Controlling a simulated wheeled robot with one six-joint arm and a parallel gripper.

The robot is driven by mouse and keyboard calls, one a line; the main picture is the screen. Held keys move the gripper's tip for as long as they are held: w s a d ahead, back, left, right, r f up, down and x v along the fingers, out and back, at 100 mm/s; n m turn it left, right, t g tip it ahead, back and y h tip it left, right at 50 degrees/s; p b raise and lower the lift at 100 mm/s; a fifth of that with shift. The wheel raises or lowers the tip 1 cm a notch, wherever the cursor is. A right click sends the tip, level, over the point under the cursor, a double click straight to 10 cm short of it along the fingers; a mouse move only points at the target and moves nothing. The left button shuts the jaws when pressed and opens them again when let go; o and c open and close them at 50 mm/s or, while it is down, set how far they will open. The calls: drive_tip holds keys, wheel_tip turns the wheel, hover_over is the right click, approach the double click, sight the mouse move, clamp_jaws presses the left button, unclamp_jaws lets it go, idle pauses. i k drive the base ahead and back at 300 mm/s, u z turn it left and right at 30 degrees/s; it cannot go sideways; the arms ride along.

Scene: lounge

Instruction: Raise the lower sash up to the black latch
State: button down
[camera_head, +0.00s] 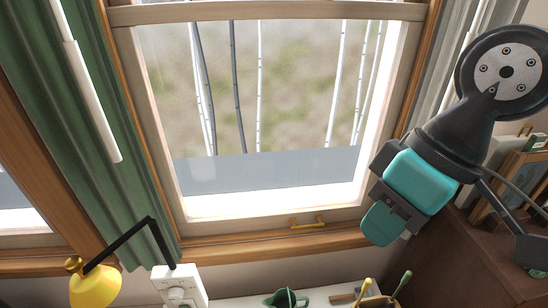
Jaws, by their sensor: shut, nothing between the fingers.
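The lower sash (275,228) is a pale wooden frame around a large pane in the middle of the head view. Its bottom rail appears to rest at the wooden sill. I cannot make out the black latch in this view.
A green curtain (95,120) hangs left of the window. A yellow lamp (95,287) with a black arm stands at the lower left. A green watering can (286,299) and tools are below the sill. A brown cabinet (480,255) stands at the right.

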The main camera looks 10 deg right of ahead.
sight(122, 19)
drive_tip(key=k, duration=0.5)
drive_tip(key=z, duration=2.7)
drive_tip(key=k, duration=0.75)
drive_tip(key=u, duration=1.45)
drive_tip(key=k, duration=0.3)
drive_tip(key=u, duration=1.2)
drive_tip(key=i, duration=0.5)
drive_tip(key=u, duration=0.05)
